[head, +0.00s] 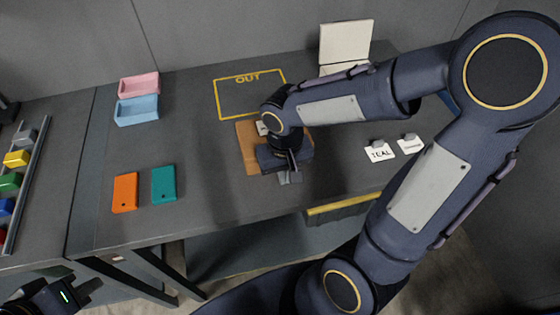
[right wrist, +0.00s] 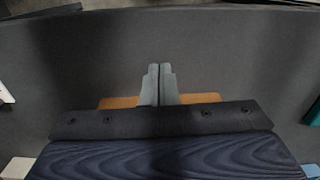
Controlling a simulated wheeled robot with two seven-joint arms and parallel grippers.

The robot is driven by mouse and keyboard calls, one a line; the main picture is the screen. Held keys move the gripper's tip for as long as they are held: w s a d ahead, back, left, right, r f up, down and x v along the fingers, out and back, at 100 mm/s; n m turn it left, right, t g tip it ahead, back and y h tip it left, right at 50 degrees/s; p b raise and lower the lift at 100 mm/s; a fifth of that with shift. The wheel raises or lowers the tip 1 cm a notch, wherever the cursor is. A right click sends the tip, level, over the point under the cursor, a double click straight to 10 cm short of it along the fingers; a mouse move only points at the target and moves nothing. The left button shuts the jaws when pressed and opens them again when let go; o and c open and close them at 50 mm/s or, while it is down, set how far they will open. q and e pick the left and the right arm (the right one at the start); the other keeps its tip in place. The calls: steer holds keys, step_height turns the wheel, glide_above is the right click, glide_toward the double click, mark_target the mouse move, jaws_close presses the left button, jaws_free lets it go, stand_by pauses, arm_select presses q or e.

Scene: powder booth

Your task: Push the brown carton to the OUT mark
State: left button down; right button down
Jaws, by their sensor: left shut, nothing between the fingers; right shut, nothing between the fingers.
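The brown carton (head: 247,148) lies on the grey table in the head view, just on the near side of the OUT mark (head: 217,100), a yellow outline. My right gripper (head: 291,179) and its wrist cover the carton's right part. Its shut fingers point down by the carton's near right side; I cannot tell whether they touch it. In the right wrist view the shut fingers (right wrist: 160,72) show, with strips of the carton (right wrist: 205,98) on both sides of them. My left gripper (head: 82,291) is shut at the bottom left, away from the carton.
Orange (head: 125,193) and teal (head: 164,184) flat pieces lie left of the carton. Pink (head: 139,85) and blue (head: 137,110) trays stand behind them. A white open box (head: 345,45) stands at the back. A rack of coloured blocks (head: 16,158) is far left.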

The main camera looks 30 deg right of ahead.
steer(key=w, duration=0.3)
steer(key=shift+d+r, duration=0.2)
steer(key=shift+d, duration=0.1)
steer(key=shift+w, duration=0.2)
